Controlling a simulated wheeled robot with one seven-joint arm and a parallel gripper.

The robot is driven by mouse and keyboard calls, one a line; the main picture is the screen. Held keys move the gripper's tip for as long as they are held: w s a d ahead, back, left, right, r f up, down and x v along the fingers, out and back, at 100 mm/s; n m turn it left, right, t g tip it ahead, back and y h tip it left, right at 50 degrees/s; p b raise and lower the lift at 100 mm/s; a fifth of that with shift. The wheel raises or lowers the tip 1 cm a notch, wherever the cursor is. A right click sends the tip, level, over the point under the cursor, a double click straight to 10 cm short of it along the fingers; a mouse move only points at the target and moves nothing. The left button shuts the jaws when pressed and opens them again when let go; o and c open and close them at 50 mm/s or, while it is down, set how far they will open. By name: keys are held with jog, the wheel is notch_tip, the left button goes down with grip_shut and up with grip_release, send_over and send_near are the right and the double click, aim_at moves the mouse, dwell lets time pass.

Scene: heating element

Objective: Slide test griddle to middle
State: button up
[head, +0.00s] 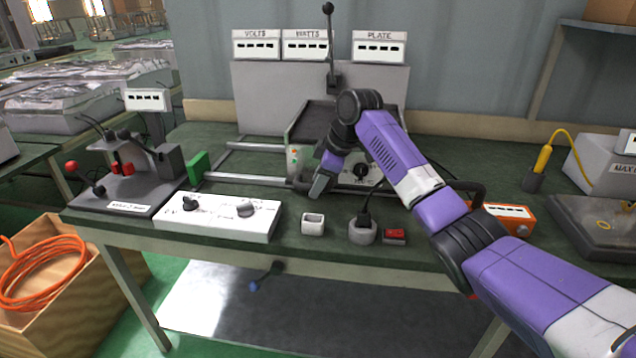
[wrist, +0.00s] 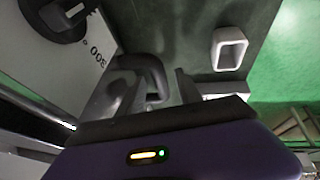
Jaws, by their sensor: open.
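The test griddle (head: 312,122) is a dark flat plate in a grey housing with a front dial, sitting on pale rails at the back of the green bench. My arm covers part of it. Its front panel with a dial fills the left of the wrist view (wrist: 60,60). A dark curved handle (wrist: 152,72) sticks out from that panel. My gripper (head: 319,190) is low at the griddle's front left, above the bench. In the wrist view my gripper (wrist: 155,90) is open, with the handle's end between or just beyond its fingers; contact cannot be told.
Pale rails (head: 245,148) run left from the griddle towards a green block (head: 198,167). A white control box (head: 228,217), a white square ring (head: 313,224), a plug socket (head: 362,232) and a red switch (head: 394,236) line the front. An orange meter (head: 512,216) stands right.

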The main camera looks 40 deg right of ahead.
grip_shut()
dwell(1.4)
